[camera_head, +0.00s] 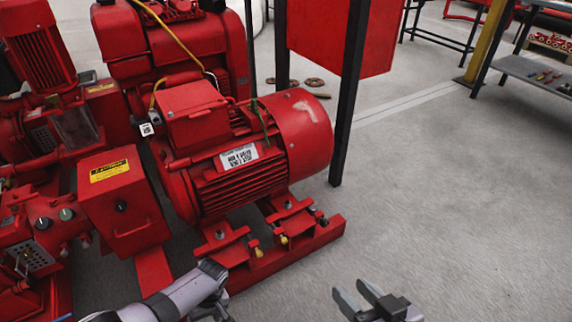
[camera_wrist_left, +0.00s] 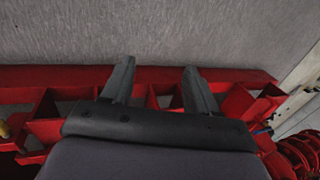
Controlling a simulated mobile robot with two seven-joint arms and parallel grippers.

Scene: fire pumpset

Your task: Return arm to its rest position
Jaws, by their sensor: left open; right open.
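My right gripper (camera_head: 360,298) is at the bottom of the head view, right of centre. Its two fingers are apart with nothing between them, over the bare floor. My left arm comes in at the bottom left of the head view, close to the front of the red pump base (camera_head: 290,254). The left gripper's fingers are not clear there. In the left wrist view my left gripper (camera_wrist_left: 158,80) shows two dark fingers spread apart and empty. They lie across the red base frame (camera_wrist_left: 75,77) with floor beyond; I cannot tell whether they touch it.
A large red motor (camera_head: 245,150) stands on the base. A red control box (camera_head: 122,200) is at left. A black post (camera_head: 349,95) and red panel (camera_head: 345,38) stand behind. A grey shelf (camera_head: 540,75) is at far right. Floor (camera_head: 460,200) at right is clear.

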